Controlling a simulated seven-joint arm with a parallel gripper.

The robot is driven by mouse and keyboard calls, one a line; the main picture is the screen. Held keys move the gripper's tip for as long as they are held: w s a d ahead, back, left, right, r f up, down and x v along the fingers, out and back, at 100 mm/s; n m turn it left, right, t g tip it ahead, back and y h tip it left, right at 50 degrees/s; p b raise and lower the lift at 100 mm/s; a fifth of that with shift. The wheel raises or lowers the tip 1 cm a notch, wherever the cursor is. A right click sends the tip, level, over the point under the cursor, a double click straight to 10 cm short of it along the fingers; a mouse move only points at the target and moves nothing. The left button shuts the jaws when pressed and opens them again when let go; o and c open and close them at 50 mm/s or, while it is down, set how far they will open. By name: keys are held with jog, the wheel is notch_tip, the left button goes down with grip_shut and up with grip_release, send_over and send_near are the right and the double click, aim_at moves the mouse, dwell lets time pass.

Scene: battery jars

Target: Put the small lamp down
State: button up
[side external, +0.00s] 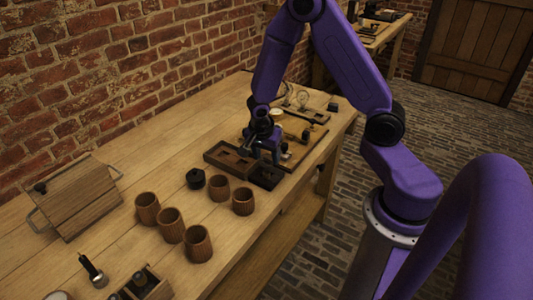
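My gripper (268,152) points down over the far part of the workbench, just above dark wooden trays. Its fingers are small and dark in this view, and I cannot tell whether they are open or shut or hold anything. I cannot make out the small lamp for certain. A small round glassy thing (302,97) stands on the board behind my gripper and may be a bulb. A dark wooden tray (226,158) lies left of the gripper, and a darker tray (266,178) lies just below it. My arm hides part of the bench there.
Several ribbed brown jars, such as one brown jar (243,201), stand mid-bench near a black lidded pot (196,179). A wooden case (76,197) with metal handles lies left. A dark-handled metal piece (93,270) is at front left. Bare wood (140,180) lies between case and pot.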

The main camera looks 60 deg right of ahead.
jog(key=shift+o, duration=1)
jog(key=shift+r, duration=0.2)
jog(key=w+v, duration=0.1)
jog(key=v, duration=1)
jog(key=s+a+r+n+y, duration=0.1)
jog(key=s+a+r+n, duration=0.2)
jog(key=s+n, duration=0.9)
jog(key=s+a+r+n+y, duration=0.2)
jog(key=s+a+n, duration=0.5)
jog(key=s+n, duration=0.5)
jog(key=r+n, duration=0.1)
jog(key=n, duration=0.3)
jog(key=shift+y, duration=0.3)
